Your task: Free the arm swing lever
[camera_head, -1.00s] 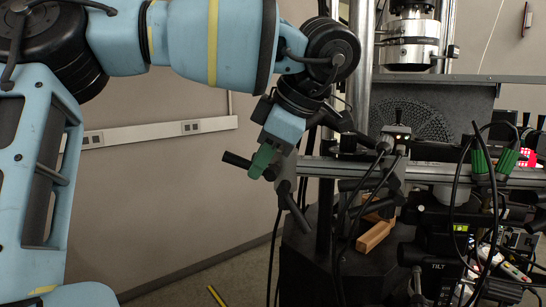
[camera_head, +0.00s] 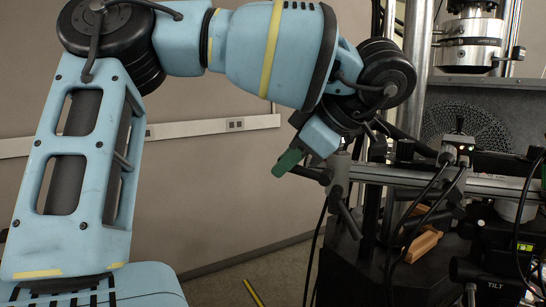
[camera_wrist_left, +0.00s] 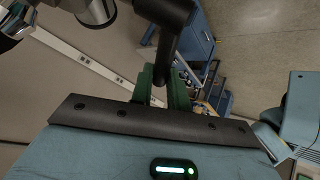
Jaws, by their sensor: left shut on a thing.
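My left gripper (camera_head: 287,163), with green fingers, is at the left end of the horizontal rail in the head view. It is shut on a black lever (camera_head: 314,173) that sticks out left from the clamp (camera_head: 339,175) at the rail's end. In the left wrist view the green fingers (camera_wrist_left: 163,88) stand on both sides of the dark lever (camera_wrist_left: 161,60), which runs up to a black hub (camera_wrist_left: 165,10). The lever's gripped end is partly hidden by the fingers. A second black lever (camera_head: 348,219) hangs below the clamp. My right gripper is out of view.
The rail (camera_head: 400,177) runs right toward a small camera-like device (camera_head: 459,146) with black cables. A silver cylinder (camera_head: 470,42) hangs at upper right. A wooden piece (camera_head: 423,243) lies on the dark base. The wall side at left is clear.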

